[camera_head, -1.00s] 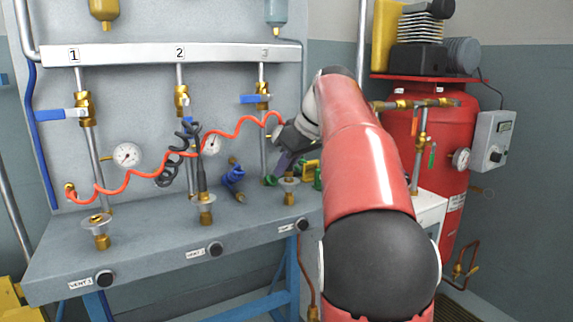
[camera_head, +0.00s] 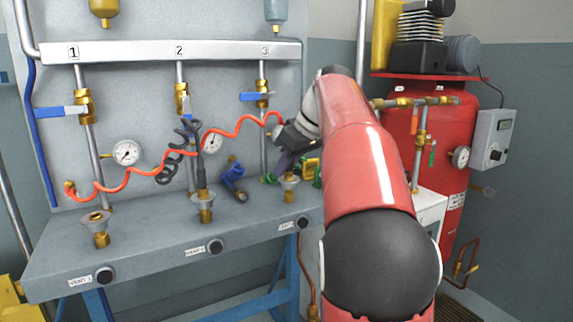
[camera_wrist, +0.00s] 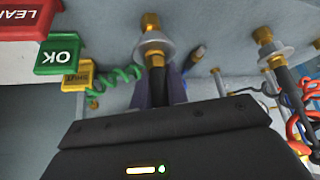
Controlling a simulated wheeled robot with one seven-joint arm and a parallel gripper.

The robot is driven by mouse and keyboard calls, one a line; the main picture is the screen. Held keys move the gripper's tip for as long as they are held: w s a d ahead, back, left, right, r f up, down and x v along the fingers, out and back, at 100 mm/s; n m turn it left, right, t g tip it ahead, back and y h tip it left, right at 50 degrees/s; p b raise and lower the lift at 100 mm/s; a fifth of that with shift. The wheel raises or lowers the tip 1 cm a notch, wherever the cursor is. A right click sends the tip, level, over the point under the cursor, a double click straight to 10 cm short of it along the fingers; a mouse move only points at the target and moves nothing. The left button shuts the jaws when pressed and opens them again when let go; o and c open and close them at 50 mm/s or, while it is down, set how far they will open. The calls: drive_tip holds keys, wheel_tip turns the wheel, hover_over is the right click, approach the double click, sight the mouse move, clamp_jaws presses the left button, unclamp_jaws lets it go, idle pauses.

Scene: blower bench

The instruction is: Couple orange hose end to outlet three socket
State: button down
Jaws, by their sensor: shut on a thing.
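The orange hose (camera_head: 130,172) runs in coils from a brass fitting at the left of the bench to my wrist, where its far end is hidden. My gripper (camera_wrist: 158,90) has its purple fingers shut on a dark hose end with a gold collar (camera_wrist: 154,61). The outlet three socket (camera_head: 290,182), a grey flange on a brass stub, is just below my gripper; it shows in the wrist view (camera_wrist: 153,42). The hose end is in line with this flange and appears to meet it; I cannot tell how deep it sits.
A black coiled hose (camera_head: 187,130) ends in a dark plug in outlet two's socket (camera_head: 205,199). Outlet one's socket (camera_head: 96,221) is empty. A blue plug (camera_head: 234,178) lies on the bench (camera_head: 150,237).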

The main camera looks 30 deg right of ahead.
drive_tip(key=shift+f, duration=0.15)
drive_tip(key=c, duration=1.3)
unclamp_jaws()
drive_tip(key=p+v, duration=0.2)
drive_tip(key=v, duration=0.5)
drive_tip(key=shift+s+r, duration=0.15)
drive_tip(key=shift+r, duration=0.2)
drive_tip(key=s+a+f+m+h, duration=0.1)
drive_tip(key=s+a+f+m, duration=0.2)
drive_tip(key=s+a+f, duration=0.7)
drive_tip(key=s+a+f+m, duration=0.1)
drive_tip(key=s+a+f, duration=0.2)
drive_tip(key=s+f, duration=0.3)
drive_tip(key=s+a+f+h, duration=0.1)
drive_tip(key=s+a+f, duration=0.2)
drive_tip(key=s+f, duration=0.4)
wheel_tip(320, 180, down, 3)
drive_tip(key=shift+s+a+f+m+h, duration=0.1)
drive_tip(key=shift+s+a+m+h, duration=0.2)
drive_tip(key=shift+a+m, duration=0.1)
